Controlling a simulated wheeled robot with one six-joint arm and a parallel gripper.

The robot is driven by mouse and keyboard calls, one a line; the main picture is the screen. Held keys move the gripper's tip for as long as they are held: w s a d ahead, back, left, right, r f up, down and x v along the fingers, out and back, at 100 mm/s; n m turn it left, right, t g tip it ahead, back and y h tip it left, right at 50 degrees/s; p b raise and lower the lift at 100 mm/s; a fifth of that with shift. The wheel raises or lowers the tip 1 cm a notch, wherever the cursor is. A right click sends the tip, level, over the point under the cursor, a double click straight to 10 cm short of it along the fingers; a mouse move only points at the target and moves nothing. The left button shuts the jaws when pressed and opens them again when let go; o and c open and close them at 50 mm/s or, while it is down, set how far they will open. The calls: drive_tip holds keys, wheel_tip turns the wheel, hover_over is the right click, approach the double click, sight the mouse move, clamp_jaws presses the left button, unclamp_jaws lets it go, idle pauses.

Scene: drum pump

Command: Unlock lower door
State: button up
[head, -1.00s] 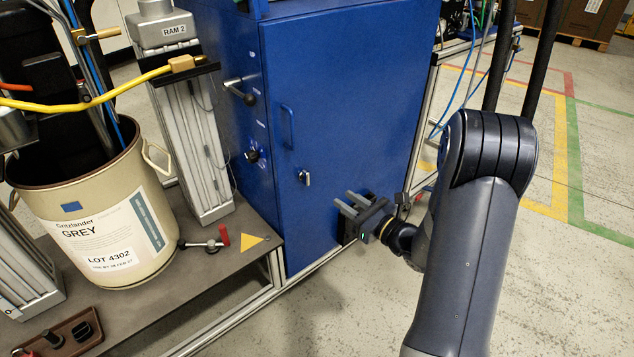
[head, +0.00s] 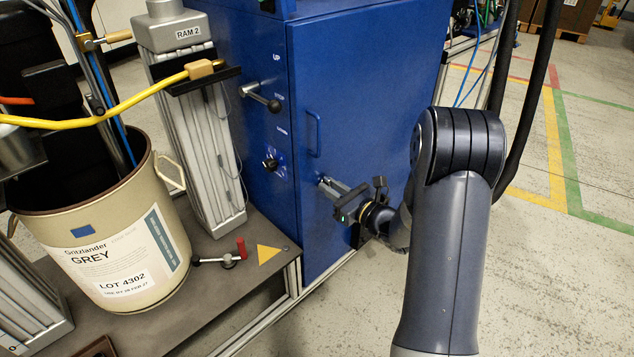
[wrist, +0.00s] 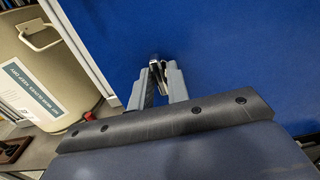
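The blue cabinet's lower door (head: 370,110) is closed. Its small silver lock handle (wrist: 155,64) shows at the fingertips in the wrist view. In the head view my fingers hide it. My gripper (head: 325,186) is up against the door front, below the door's blue pull handle (head: 314,134). In the wrist view the gripper's two fingers (wrist: 160,80) stand apart, one on each side of the lock handle. A gap shows between them, and I cannot tell whether either finger touches it.
A black-knobbed lever (head: 262,98) and a rotary knob (head: 271,163) are on the cabinet's side face. Open floor (head: 560,270) lies right.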

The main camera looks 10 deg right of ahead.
clamp_jaws()
drive_tip(key=shift+m+p, duration=1.6)
drive_tip(key=shift+m, duration=0.4)
drive_tip(key=shift+m+p, duration=1.55)
drive_tip(key=shift+m, duration=0.45)
